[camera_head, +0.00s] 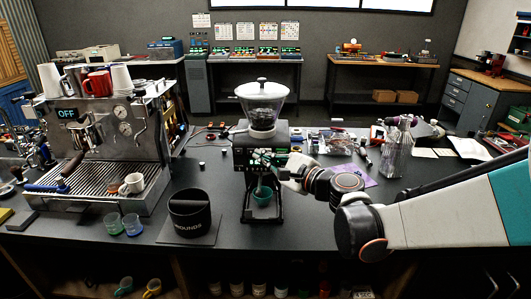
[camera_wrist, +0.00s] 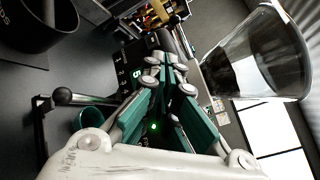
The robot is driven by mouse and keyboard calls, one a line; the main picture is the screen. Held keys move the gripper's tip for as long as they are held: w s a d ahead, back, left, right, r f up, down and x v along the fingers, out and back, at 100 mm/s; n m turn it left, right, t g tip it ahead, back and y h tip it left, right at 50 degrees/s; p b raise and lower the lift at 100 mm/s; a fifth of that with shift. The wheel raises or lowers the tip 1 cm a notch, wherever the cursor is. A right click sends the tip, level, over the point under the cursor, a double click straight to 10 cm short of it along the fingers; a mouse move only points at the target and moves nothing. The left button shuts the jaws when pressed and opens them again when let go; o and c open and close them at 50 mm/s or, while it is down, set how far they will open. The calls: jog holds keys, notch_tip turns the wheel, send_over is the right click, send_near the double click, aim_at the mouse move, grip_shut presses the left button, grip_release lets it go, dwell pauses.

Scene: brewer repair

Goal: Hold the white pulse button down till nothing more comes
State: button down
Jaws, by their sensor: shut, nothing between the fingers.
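The coffee grinder (camera_head: 242,157) stands at the middle of the counter, with a clear hopper (camera_head: 262,103) of dark beans on top. Its black front panel (camera_wrist: 135,62) shows in the wrist view. My gripper (camera_head: 262,158) reaches in from the right, in front of this panel. In the wrist view my gripper (camera_wrist: 170,68) has its teal fingers together and empty, pointing at the panel. The white pulse button cannot be made out; the fingers may hide it. Whether the fingertips touch the panel I cannot tell. A teal cup (camera_head: 263,197) stands under the grinder's outlet.
A black knock box (camera_head: 189,220) stands left of the grinder. The counter front right of the grinder is bare.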

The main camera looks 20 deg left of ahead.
jog(key=shift+w, duration=0.1)
jog(key=shift+w+a, duration=0.1)
jog(key=shift+w, duration=0.2)
jog(key=shift+w+a, duration=0.1)
jog(key=shift+w, duration=0.25)
dwell(0.9)
jog(key=shift+s, duration=0.1)
dwell(2.8)
jog(key=shift+s+d, duration=0.2)
jog(key=shift+s, duration=0.5)
jog(key=s, duration=0.2)
jog(key=s+d, duration=0.1)
jog(key=s, duration=0.1)
jog(key=shift+s, duration=0.4)
